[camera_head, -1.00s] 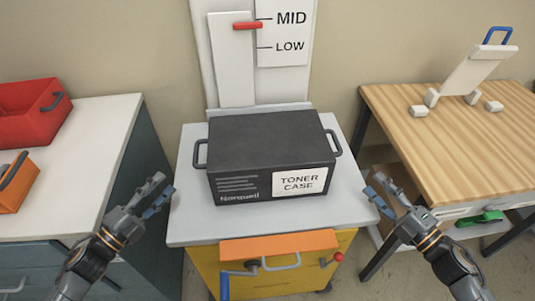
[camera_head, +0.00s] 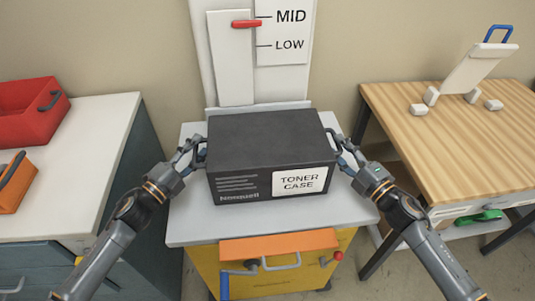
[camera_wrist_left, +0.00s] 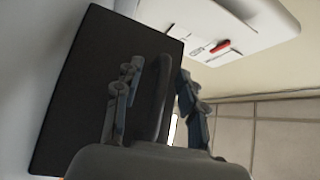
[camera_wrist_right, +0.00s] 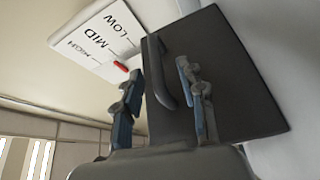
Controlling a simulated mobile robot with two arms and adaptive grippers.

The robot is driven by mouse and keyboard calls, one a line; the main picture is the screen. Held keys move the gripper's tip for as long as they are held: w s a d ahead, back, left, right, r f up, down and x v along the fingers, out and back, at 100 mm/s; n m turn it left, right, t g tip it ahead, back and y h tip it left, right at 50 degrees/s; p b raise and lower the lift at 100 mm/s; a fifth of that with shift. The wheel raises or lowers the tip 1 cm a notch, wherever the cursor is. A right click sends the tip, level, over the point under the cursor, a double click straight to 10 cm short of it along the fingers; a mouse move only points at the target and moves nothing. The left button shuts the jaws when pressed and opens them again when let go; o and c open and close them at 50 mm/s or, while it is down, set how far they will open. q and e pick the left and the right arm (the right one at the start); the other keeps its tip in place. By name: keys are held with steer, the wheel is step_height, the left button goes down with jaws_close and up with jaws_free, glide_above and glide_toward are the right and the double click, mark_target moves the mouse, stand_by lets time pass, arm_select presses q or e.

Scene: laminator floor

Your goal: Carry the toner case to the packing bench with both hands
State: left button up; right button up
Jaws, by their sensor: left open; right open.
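The toner case (camera_head: 268,140) is a dark grey box with a white label, sitting on the grey top of a yellow lift cart (camera_head: 190,230). It has a loop handle on each side. My left gripper (camera_head: 194,150) is at the left handle. In the left wrist view its open fingers (camera_wrist_left: 155,95) stand on either side of that handle (camera_wrist_left: 158,100). My right gripper (camera_head: 346,153) is at the right handle. In the right wrist view its open fingers (camera_wrist_right: 163,90) stand on either side of that handle (camera_wrist_right: 160,72). Neither gripper is closed on a handle.
A wood-topped bench (camera_head: 440,140) stands at the right, with a white stand (camera_head: 478,70) on it. A white-topped cabinet (camera_head: 90,170) at the left holds a red bin (camera_head: 30,115) and an orange bin (camera_head: 18,190). A height scale (camera_head: 283,35) with a red marker (camera_head: 247,23) rises behind the case.

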arm_select(q)
jaws_close()
arm_select(e)
jaws_close()
